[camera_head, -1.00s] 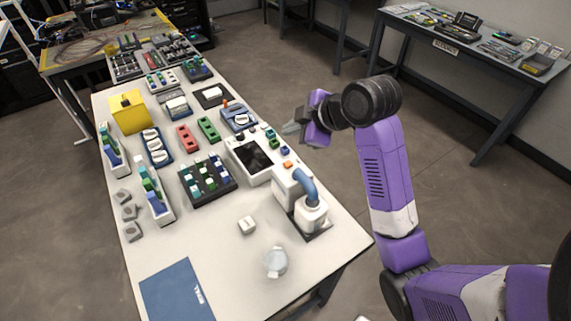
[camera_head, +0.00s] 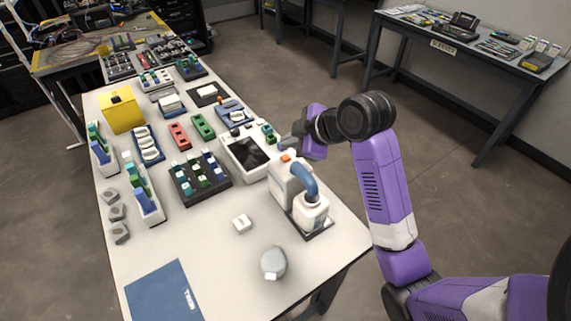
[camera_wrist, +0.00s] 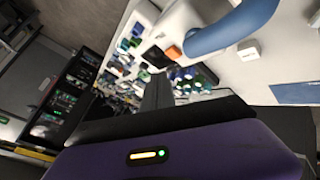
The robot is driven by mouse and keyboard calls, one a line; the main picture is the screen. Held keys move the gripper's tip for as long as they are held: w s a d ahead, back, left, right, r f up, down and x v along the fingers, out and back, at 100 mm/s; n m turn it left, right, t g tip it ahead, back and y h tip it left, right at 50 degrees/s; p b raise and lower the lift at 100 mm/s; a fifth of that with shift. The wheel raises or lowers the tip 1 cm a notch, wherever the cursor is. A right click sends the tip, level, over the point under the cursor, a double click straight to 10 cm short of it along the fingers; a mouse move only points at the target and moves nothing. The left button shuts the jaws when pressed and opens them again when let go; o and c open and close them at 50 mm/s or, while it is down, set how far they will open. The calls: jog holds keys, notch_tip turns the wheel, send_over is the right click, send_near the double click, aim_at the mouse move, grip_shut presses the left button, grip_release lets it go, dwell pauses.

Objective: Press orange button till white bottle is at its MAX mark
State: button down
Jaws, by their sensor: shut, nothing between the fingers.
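The orange button (camera_head: 286,157) sits on top of a white dispenser body (camera_head: 284,180) near the table's right edge. It also shows in the wrist view (camera_wrist: 173,52). A thick blue hose (camera_head: 305,180) curves from the dispenser to the white bottle (camera_head: 311,211), which stands upright on a dark base. The bottle's fill level and MAX mark cannot be made out. My gripper (camera_head: 291,141) is shut and empty, just behind and above the orange button, apart from it as far as I can tell. In the wrist view its fingers (camera_wrist: 158,92) point toward the table.
A white device with a dark screen (camera_head: 245,150) lies left of the dispenser. A small white block (camera_head: 242,224) and a round clear-lidded dish (camera_head: 273,262) are in front. Colored racks and trays fill the table's left and back. The blue mat (camera_head: 165,292) is at the front left.

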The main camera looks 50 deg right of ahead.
aim_at(289, 159)
jog(key=shift+f+b, duration=0.3)
jog(key=shift+f, duration=0.5)
jog(key=shift+f, duration=0.15)
dwell(1.3)
jog(key=shift+f+b, duration=0.25)
jog(key=shift+b, duration=0.05)
jog(key=shift+f+b, duration=0.35)
jog(key=shift+f, duration=0.15)
dwell(0.7)
jog(key=shift+r, duration=0.1)
jog(key=shift+r+p, duration=0.8)
jog(key=shift+r, duration=0.15)
notch_tip(289, 159, up, 5)
jog(key=p, duration=0.4)
